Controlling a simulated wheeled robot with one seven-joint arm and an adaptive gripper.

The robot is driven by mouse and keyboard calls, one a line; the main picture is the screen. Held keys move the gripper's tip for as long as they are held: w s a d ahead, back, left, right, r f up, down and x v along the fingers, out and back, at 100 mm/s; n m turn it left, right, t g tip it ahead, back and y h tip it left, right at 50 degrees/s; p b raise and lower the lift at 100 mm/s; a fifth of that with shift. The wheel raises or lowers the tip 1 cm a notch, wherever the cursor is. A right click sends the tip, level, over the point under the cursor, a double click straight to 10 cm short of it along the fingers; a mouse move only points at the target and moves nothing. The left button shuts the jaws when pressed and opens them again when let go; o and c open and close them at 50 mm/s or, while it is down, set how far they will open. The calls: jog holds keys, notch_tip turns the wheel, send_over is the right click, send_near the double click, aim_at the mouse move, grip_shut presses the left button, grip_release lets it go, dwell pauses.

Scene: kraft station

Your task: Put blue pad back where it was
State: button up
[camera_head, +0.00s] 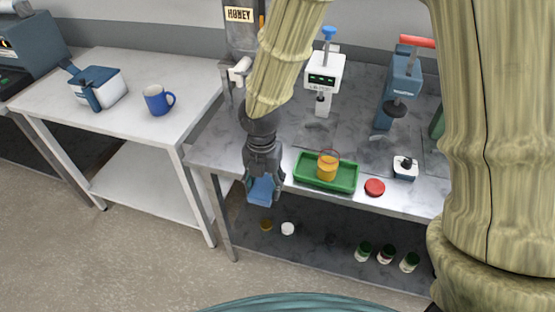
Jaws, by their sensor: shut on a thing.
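The blue pad (262,191) is a small flat blue piece held between the fingers of my gripper (263,176). My gripper points down and is shut on it. The pad hangs in front of the marble-topped table's front left edge, in the picture to the left of the green tray. The fingers hide the pad's upper part. I cannot tell from this view how far the pad is from the table edge or the lower shelf.
A green tray (342,187) holds an orange jar (327,168). A red lid (375,187) and a small white-and-dark device (405,168) sit to its right. Several jars and lids stand on the lower shelf (310,262). A blue mug (158,100) stands on the white left table.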

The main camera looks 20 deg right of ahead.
jog(key=w+d+p, duration=0.1)
jog(key=w+d, duration=0.1)
jog(key=w, duration=0.2)
jog(key=w+d+f+p, duration=0.1)
jog(key=w+d+p, duration=0.1)
jog(key=w+d, duration=0.1)
jog(key=w+d+p, duration=0.2)
jog(key=w, duration=0.4)
jog(key=shift+w+d+f, duration=0.1)
jog(key=shift+d+f, duration=0.15)
jog(key=shift+d, duration=0.15)
jog(key=shift+f+p, duration=0.85)
jog(key=shift+f, duration=0.9)
jog(key=shift+f, duration=0.1)
jog(key=o, duration=0.9)
jog(key=shift+o, duration=0.4)
notch_tip(320, 180, up, 12)
jog(key=b, duration=0.4)
